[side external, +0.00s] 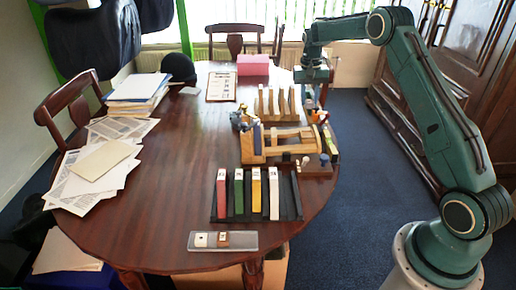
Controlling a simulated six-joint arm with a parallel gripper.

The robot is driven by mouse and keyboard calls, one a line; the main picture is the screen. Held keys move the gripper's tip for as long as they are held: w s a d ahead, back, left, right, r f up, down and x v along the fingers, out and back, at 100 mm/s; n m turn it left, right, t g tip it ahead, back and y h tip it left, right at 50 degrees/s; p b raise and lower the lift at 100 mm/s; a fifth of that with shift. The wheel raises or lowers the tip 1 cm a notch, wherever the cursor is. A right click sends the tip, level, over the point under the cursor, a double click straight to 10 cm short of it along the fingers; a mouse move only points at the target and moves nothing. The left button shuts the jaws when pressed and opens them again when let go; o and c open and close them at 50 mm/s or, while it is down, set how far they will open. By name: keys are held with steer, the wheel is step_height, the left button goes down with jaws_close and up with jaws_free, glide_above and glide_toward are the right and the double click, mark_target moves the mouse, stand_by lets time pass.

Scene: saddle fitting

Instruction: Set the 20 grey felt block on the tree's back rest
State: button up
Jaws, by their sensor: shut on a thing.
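My gripper (312,77) points down over the far right edge of the table. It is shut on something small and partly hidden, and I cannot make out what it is. The wooden tree (285,143) lies on the right side of the table, nearer the camera than my gripper and apart from it. A dark blue-grey upright piece (257,138) shows at the tree's left part; I cannot tell whether it is a felt block. No label reading 20 is legible.
A black rack (290,206) holds red, green, yellow and pale blocks, with empty slots at its right. A clear plate (247,241) with two small pieces lies in front. A wooden rack of curved pieces (278,103) stands behind the tree. Small tools crowd the right edge. The table's middle is clear.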

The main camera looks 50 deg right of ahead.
steer(key=shift+f, duration=0.15)
steer(key=shift+s+d+f, duration=0.1)
steer(key=shift+s+f, duration=0.05)
steer(key=shift+f, duration=3.55)
steer(key=shift+f, duration=1.7)
stand_by(0.5)
stand_by(0.5)
steer(key=o, duration=1)
steer(key=shift+s+d, duration=0.15)
steer(key=c, duration=0.3)
steer(key=shift+d+r, duration=0.1)
steer(key=shift+r, duration=0.05)
